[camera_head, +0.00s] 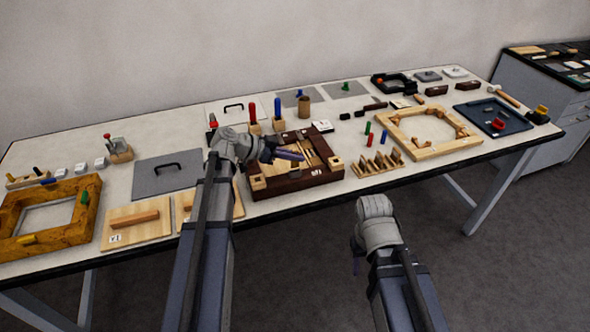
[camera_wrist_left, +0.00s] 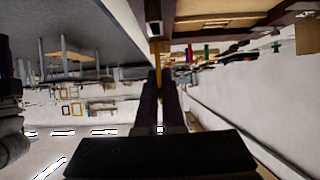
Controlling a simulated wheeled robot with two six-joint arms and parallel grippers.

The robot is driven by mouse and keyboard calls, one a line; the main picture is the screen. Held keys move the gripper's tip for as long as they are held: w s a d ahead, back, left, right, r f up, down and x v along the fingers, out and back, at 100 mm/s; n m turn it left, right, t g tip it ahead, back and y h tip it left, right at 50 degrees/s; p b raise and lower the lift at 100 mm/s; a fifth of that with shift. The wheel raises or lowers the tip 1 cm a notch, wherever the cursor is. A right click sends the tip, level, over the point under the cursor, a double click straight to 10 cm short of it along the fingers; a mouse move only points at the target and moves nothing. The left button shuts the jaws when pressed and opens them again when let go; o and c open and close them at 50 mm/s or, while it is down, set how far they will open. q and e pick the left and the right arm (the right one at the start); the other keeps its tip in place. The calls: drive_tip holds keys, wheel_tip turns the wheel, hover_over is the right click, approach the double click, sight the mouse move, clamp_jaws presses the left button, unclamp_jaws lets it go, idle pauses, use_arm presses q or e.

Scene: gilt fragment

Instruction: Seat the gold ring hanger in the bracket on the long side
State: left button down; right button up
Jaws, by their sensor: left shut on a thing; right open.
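My left gripper (camera_head: 301,156) is over the dark brown frame (camera_head: 316,180) in the middle of the table. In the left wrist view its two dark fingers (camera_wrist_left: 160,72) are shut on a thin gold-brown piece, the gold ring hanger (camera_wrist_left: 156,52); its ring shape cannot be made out. The frame also shows at the top of the left wrist view (camera_wrist_left: 246,32). The bracket on the long side cannot be told apart, and whether the hanger touches the frame is unclear. My right gripper (camera_head: 356,264) is open and empty, low in front of the table.
Pale wooden blocks (camera_head: 258,183) stand at the dark frame's corners. A light wooden frame (camera_head: 455,147) and a slotted wooden rack (camera_head: 378,165) lie to the right. Upright red (camera_head: 253,112) and blue (camera_head: 278,108) handles stand behind. A gold-coloured frame (camera_head: 22,243) lies far left.

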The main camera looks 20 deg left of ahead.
sight(295, 164)
use_arm(q)
drive_tip(key=shift+f+b, duration=1.8)
drive_tip(key=shift+f, duration=0.05)
drive_tip(key=shift+f, duration=0.1)
drive_tip(key=c, duration=1)
unclamp_jaws()
drive_tip(key=shift+c, duration=0.2)
drive_tip(key=shift+r, duration=0.25)
drive_tip(key=shift+p+v, duration=2.9)
drive_tip(key=shift+v, duration=3.1)
